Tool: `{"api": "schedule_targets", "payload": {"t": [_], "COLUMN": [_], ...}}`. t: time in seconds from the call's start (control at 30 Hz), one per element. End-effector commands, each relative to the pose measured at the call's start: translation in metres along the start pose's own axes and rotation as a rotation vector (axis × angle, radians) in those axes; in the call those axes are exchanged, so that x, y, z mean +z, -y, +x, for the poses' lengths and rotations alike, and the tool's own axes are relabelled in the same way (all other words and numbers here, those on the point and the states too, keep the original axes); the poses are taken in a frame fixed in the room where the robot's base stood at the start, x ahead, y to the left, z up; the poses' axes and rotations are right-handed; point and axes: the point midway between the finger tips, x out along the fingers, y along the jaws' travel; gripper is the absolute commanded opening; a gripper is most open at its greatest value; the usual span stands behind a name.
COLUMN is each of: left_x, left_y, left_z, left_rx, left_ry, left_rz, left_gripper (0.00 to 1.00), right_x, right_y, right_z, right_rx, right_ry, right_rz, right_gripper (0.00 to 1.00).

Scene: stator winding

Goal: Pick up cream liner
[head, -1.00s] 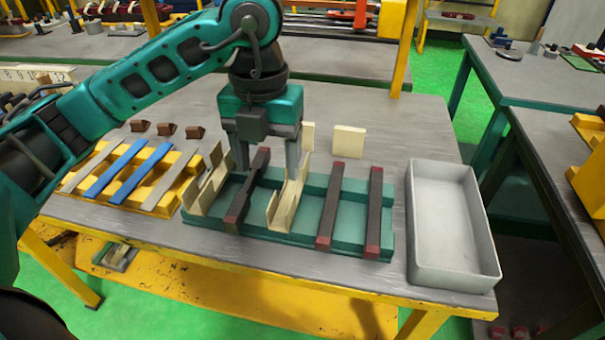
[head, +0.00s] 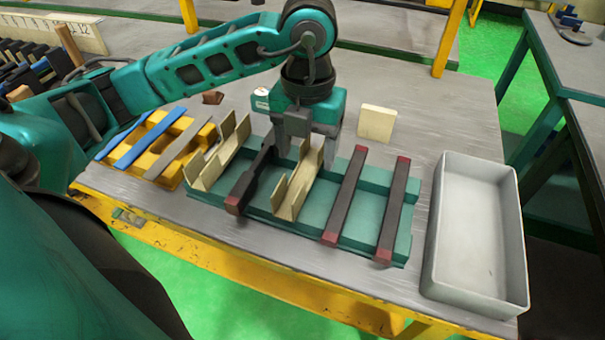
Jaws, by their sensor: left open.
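A teal tray (head: 341,228) holds two cream channel-shaped liners, one at its left end (head: 213,163) and one in the middle (head: 291,203). A dark bar with dark red ends (head: 247,185) lies between them. My left gripper (head: 308,148) is open, pointing down over the far end of the middle liner. Its fingers appear on either side of that end. I cannot tell whether they touch it. The gripper partly hides the far ends of the liner and dark bar. My right gripper is not in view.
Two more dark bars (head: 345,196) (head: 394,212) lie across the tray's right part. A cream block (head: 377,122) stands behind it. An empty grey bin (head: 473,160) is at the right. A yellow rack (head: 165,170) with blue and grey strips is at the left.

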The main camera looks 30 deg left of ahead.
Motion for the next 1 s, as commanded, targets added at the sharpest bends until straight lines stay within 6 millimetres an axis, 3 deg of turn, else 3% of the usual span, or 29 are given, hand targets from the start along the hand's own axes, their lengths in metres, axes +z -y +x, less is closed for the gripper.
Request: {"api": "schedule_targets", "payload": {"t": [0.33,0.67,1.0], "left_x": [-0.002,-0.002,-0.002], "left_y": [-0.008,-0.007,-0.007], "left_z": [0.046,0.051,0.051], "left_rx": [0.002,0.0,0.0], "left_ry": [-0.004,0.0,0.0], "left_rz": [0.0,0.0,0.0], "left_gripper": [0.69,0.68,0.36], "right_x": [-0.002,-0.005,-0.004], "right_y": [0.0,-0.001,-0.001], "right_z": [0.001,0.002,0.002], "right_rx": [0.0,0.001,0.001], "right_ry": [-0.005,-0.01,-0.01], "right_rz": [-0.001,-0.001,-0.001], "right_gripper": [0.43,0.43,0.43]}}
